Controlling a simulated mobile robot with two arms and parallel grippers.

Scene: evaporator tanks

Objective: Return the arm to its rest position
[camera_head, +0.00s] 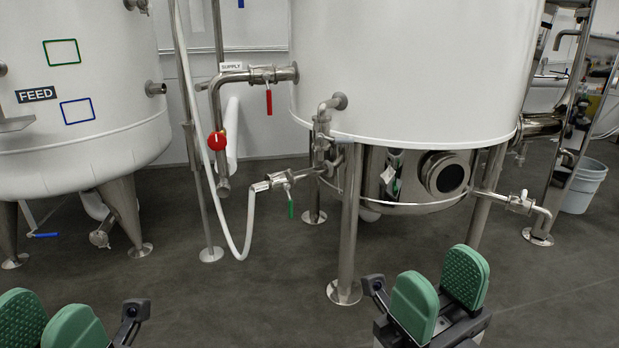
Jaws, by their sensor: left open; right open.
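My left gripper (46,322) is at the bottom left corner, its two green pads apart with nothing between them; its lower part is cut off by the picture edge. My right gripper (440,292) is at the bottom, right of the middle, with its green pads apart and empty. Both point up and away from me, and neither appears to touch anything. The arms behind them are out of view.
The white FEED tank (110,60) stands at the left on metal legs. A larger white tank (400,60) stands in the middle. Between them are pipes with a red-handled valve (268,100), a green-handled valve (290,205) and a white hose (248,225). A bucket (584,186) stands right. Dark floor (230,290) is clear.

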